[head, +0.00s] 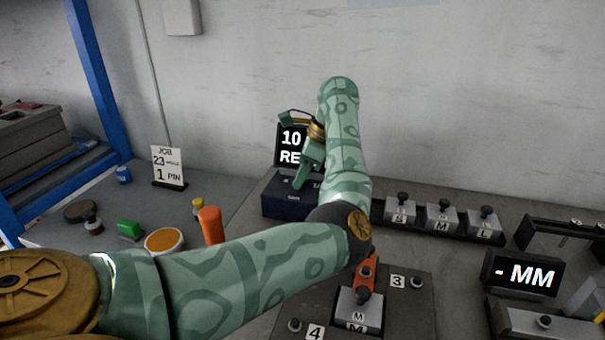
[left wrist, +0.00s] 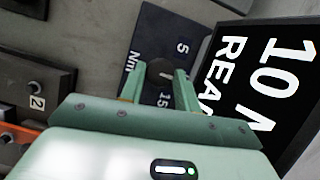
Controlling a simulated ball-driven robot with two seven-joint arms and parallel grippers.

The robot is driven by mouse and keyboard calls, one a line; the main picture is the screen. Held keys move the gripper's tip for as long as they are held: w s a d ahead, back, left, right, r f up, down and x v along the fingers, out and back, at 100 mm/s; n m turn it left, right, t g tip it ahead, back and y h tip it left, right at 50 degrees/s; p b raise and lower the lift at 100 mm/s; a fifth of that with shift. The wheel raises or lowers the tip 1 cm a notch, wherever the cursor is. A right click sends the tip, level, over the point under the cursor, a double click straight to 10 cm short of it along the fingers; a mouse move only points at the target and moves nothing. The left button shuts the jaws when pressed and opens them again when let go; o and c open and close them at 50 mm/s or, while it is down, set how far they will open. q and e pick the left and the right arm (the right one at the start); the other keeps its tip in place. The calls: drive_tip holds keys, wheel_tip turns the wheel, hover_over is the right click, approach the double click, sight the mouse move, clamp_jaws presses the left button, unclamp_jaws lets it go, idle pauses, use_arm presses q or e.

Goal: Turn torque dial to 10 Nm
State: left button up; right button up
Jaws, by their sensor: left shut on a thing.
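The torque dial (left wrist: 158,71) is a dark round knob on a dark panel marked 5, 15 and Nm in the left wrist view. My left gripper (left wrist: 163,78) is shut on it, one finger on each side. In the head view my left gripper (head: 301,183) reaches down to the dark blue dial box (head: 287,208), and the knob is hidden there. The black display (left wrist: 262,80) shows a 10 and the start of a second line, "REA". In the head view the display (head: 290,146) is partly covered by my arm. My right gripper is not in view.
A fixture plate (head: 410,310) with numbered spots and an orange clamp (head: 363,277) lies below my forearm. A rack (head: 440,220) of S, M and L blocks and a "- MM" display (head: 523,273) stand right. A job card (head: 168,167) and an orange-handled item (head: 211,225) stand left.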

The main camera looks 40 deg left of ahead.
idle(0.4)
use_arm(q)
drive_tip(key=o, duration=1)
drive_tip(key=shift+p+v, duration=2.3)
drive_tip(key=shift+v, duration=5.85)
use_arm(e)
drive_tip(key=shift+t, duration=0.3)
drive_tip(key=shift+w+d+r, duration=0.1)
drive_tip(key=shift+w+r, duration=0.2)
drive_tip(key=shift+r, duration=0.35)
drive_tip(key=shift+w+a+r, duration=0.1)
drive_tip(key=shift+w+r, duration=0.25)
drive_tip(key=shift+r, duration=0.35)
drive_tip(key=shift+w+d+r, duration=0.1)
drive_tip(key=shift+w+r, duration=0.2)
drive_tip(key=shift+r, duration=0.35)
use_arm(q)
drive_tip(key=shift+a, duration=0.1)
